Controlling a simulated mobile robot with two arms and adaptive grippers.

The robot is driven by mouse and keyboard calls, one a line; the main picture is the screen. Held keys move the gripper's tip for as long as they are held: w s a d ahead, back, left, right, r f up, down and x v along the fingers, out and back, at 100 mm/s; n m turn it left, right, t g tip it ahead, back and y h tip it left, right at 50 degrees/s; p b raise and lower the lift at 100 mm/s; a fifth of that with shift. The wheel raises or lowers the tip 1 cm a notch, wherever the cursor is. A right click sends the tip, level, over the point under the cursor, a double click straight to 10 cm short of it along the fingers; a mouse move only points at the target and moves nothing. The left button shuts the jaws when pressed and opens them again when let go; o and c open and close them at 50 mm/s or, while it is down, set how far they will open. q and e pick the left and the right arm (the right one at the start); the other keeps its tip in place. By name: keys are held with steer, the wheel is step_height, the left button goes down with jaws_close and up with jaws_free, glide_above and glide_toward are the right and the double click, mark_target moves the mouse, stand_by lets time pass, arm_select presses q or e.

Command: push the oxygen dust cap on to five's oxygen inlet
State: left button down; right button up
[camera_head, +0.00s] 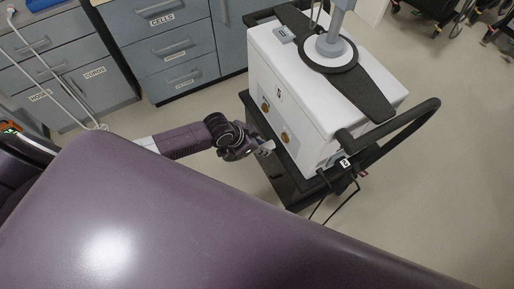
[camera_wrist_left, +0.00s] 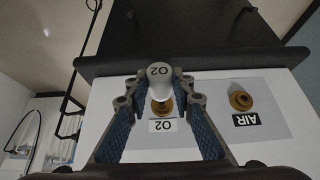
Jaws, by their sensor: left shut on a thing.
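The white oxygen dust cap (camera_wrist_left: 160,73), marked O2, is between the fingertips of my left gripper (camera_wrist_left: 158,86), which is shut on it. The brass oxygen inlet (camera_wrist_left: 163,106), with an O2 label below it in the left wrist view, shows partly behind the cap. In the head view the cap (camera_head: 267,147) appears to be just off the ventilator's face, below and left of the oxygen inlet (camera_head: 285,136). The exact gap is hard to tell. Ventilator five (camera_head: 258,70) is a white box marked 5. My right gripper is not in view.
The brass air inlet (camera_wrist_left: 240,98), labelled AIR, is beside the oxygen inlet. The ventilator stands on a black base (camera_head: 284,178), with a black handle (camera_head: 418,115) and cables at the right. Grey drawers (camera_head: 165,48) stand behind. Open floor lies to the right.

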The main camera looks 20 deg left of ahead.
arm_select(q)
steer(key=shift+w+d+f+b, duration=0.1)
steer(key=shift+w+d+b, duration=0.45)
steer(key=shift+w, duration=0.25)
steer(key=shift+s, duration=0.1)
steer(key=shift+w+d+r+p, duration=0.1)
steer(key=shift+w+r+p, duration=0.1)
steer(key=shift+p, duration=0.4)
steer(key=shift+w+d+f+b, duration=0.1)
steer(key=shift+w+d+b, duration=0.25)
steer(key=shift+w+d, duration=0.45)
stand_by(0.7)
steer(key=shift+w+d+r, duration=0.15)
steer(key=shift+w+r, duration=0.15)
steer(key=shift+w, duration=0.05)
stand_by(1.1)
steer(key=c, duration=1.9)
jaws_free()
steer(key=o, duration=0.3)
steer(key=shift+f, duration=0.2)
steer(key=shift+s, duration=0.1)
